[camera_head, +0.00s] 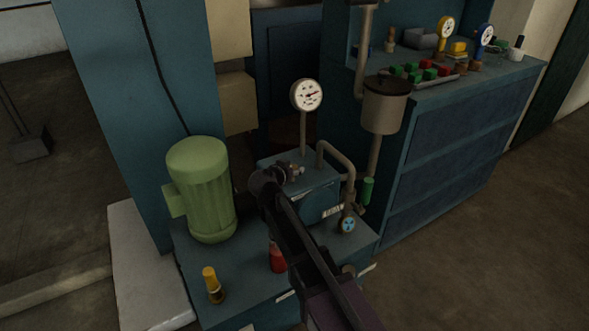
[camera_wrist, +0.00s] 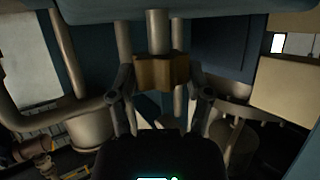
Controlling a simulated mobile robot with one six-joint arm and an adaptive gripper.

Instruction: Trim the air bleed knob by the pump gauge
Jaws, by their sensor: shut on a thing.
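My gripper (camera_head: 284,174) is at the top of this block, just below and left of the gauge post. In the wrist view, a brass-coloured faceted piece (camera_wrist: 160,72) on a grey stem sits between my fingers (camera_wrist: 161,88); it appears to be the air bleed knob. My gripper is shut on it. In the head view my gripper and arm largely hide the knob, and its turn position cannot be told.
A green motor (camera_head: 202,188) stands left of the block. A bent pipe (camera_head: 343,163) with a green-handled fitting (camera_head: 367,190) is close on the right. A yellow-topped fitting (camera_head: 212,284) and a red item (camera_head: 277,258) are in front. A cabinet (camera_head: 455,150) stands at right.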

